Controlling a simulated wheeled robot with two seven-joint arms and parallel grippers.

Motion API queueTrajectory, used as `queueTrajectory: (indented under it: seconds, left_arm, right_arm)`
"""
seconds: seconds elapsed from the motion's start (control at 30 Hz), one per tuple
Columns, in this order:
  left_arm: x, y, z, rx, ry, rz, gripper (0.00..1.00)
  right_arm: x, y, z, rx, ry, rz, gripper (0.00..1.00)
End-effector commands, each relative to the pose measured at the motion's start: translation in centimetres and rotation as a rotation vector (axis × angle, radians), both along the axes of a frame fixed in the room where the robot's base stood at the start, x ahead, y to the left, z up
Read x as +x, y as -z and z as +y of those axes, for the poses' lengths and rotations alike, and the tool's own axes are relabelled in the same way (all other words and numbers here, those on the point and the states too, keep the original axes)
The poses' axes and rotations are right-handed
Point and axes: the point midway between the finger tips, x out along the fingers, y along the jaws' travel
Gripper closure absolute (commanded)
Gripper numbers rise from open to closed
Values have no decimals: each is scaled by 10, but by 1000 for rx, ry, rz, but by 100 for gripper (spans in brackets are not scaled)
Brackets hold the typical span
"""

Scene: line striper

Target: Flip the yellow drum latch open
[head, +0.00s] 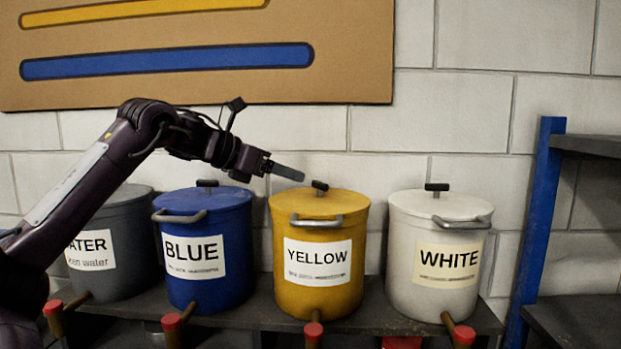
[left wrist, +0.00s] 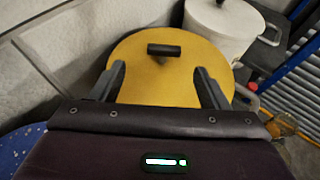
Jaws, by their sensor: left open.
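The yellow drum (head: 318,262) stands on a dark shelf between the blue and white drums, with a label reading YELLOW. Its lid is on, with a black T-shaped handle (head: 320,187) on top. A grey metal latch bar (head: 316,221) lies across the front of the lid rim. My left gripper (head: 287,172) is above the left side of the yellow lid. In the left wrist view its two fingers (left wrist: 160,86) are spread apart over the yellow lid (left wrist: 160,95), with the black handle (left wrist: 164,51) beyond them and nothing between them. The latch is hidden in that view. My right gripper is not in view.
The blue drum (head: 205,255) and grey water drum (head: 115,245) stand to the left, the white drum (head: 438,260) to the right. Red-ended taps (head: 313,330) stick out below the drums. A blue rack post (head: 535,220) stands at the right. The block wall is close behind.

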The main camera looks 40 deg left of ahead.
Motion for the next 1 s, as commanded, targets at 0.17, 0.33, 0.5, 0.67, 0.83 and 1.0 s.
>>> queueTrajectory:
  seconds: [0.17,0.33,0.5,0.67,0.83,1.0]
  left_arm:
    - [19,6,-6,-2,3,7,31]
    - [44,16,-13,-1,2,8,31]
    - [59,24,-17,1,1,4,31]
    - [66,28,-19,0,2,1,31]
    - [68,29,-20,-1,1,0,31]
    - [67,29,-19,0,1,0,37]
  right_arm:
    - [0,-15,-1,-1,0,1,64]
    - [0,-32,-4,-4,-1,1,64]
    - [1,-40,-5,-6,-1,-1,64]
    - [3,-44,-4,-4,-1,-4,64]
    - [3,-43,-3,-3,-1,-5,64]
    - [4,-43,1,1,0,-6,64]
